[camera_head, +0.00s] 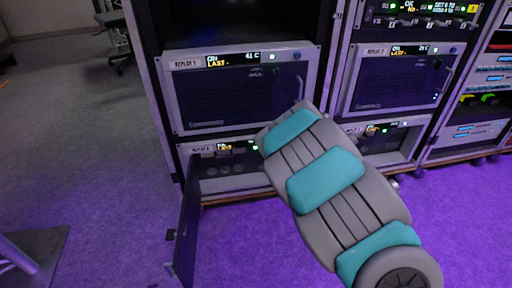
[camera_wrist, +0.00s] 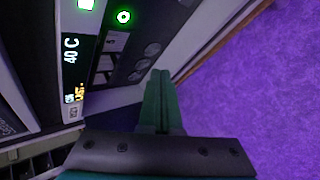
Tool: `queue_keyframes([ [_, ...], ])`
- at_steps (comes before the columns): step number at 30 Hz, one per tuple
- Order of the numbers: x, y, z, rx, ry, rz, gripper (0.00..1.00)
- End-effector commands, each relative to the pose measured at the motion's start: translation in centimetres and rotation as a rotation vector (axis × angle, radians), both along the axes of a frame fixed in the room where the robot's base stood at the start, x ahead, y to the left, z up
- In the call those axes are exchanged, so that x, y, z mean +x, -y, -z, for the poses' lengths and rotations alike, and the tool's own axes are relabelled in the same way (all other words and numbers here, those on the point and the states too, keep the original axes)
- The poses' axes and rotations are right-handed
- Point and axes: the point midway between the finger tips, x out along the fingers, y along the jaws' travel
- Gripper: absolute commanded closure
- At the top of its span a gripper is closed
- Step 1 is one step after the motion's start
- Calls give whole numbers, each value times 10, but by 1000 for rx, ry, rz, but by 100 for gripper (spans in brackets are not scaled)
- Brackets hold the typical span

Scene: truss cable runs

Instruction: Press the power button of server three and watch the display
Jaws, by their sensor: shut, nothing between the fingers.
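The lower left server (camera_head: 215,185) is labelled REPLAY; its number is too small to read surely. Its front door (camera_head: 186,222) hangs open on the left, and my arm covers its right part. My arm hides the gripper in the head view.
The REPLAY 1 server (camera_head: 240,90) sits above, and the REPLAY 2 server (camera_head: 400,78) is to the right, both with closed doors. Another server (camera_head: 385,145) is partly behind my arm.

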Motion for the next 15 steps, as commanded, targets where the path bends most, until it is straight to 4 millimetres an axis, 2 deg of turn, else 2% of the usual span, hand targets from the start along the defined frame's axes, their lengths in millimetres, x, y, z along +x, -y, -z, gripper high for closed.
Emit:
queue_keyframes([
  [7, 11, -4, -2, 3, -2, -1, 100],
  [15, 44, -14, -4, 5, -2, -1, 100],
])
